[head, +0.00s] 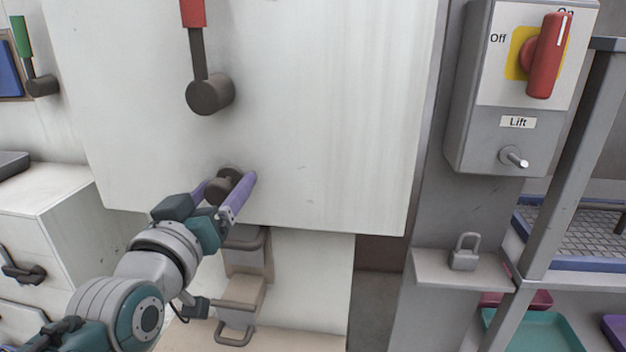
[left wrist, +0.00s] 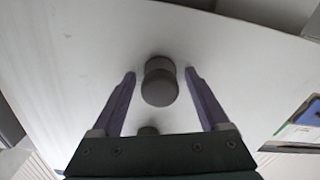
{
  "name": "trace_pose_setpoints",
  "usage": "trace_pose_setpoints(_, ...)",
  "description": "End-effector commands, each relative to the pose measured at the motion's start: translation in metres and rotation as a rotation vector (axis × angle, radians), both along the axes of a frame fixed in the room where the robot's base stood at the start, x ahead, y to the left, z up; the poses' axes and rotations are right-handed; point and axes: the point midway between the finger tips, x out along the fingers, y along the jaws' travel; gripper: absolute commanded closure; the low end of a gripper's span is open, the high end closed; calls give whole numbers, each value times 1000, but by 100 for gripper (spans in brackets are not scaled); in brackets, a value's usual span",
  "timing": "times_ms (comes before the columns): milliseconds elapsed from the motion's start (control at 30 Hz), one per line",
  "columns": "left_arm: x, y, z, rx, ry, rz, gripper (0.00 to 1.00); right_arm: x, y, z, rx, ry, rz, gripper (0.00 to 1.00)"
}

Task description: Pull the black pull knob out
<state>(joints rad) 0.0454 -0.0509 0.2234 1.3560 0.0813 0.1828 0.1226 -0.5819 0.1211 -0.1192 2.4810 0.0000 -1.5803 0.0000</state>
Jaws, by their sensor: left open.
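The black pull knob (head: 217,190) is a short dark round knob on the lower part of the white panel (head: 330,120). It also shows in the left wrist view (left wrist: 160,86), with its rounded head towards the camera. My left gripper (head: 228,181) is open, with its two purple fingers on either side of the knob. In the left wrist view a gap shows between the knob and each finger (left wrist: 159,73), so it is not gripped. My right gripper is in neither view.
Above the knob is a red-handled lever (head: 210,94) with a dark round hub. A green-handled lever (head: 42,85) is at far left. A grey Lift box (head: 510,135) with a red switch (head: 548,55) stands at right. A padlock (head: 463,258) stands on a ledge below it.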

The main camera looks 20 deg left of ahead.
Motion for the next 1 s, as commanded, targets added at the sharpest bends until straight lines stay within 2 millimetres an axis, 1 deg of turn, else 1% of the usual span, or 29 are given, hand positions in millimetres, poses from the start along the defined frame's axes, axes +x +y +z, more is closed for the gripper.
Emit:
trace_pose_setpoints(67,0,0,0,0,0,0,22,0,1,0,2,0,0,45)
trace_pose_setpoints(100,0,0,0,0,0,0,24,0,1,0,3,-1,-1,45)
trace_pose_setpoints(767,0,0,0,0,0,0,98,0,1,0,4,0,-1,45)
trace_pose_setpoints(800,0,0,0,0,0,0,100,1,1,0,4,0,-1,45)
trace_pose_setpoints(1000,0,0,0,0,0,0,100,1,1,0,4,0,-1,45)
